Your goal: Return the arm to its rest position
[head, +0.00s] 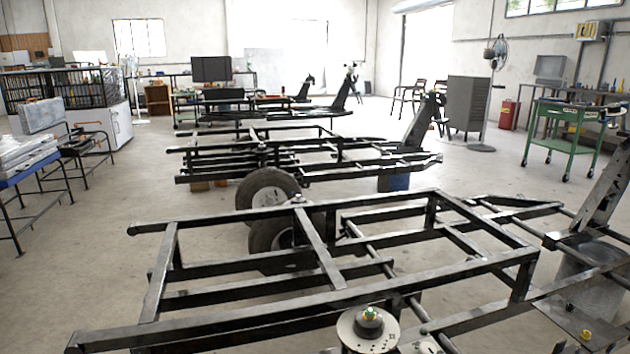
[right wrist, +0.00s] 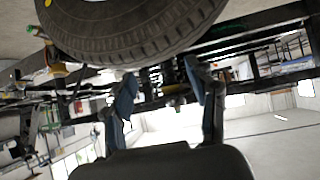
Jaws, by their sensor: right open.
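My right gripper (right wrist: 160,78) shows in the right wrist view, its two blue-tipped fingers spread apart with nothing visible held between them. A dark tyre (right wrist: 135,30) fills the top of that view, close beyond the fingertips; I cannot tell whether they touch it. Neither gripper shows in the head view. The near black trailer frame (head: 330,300) spans the front of the head view. A round metal hub (head: 368,330) with a green and orange piece on top is at its near edge.
Wheels (head: 268,190) stand beyond the near frame. More black frames (head: 310,160) stand behind. A green cart (head: 570,135) is at right, a blue-topped bench (head: 30,170) at left. Bare floor (head: 110,205) lies between the bench and the frames.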

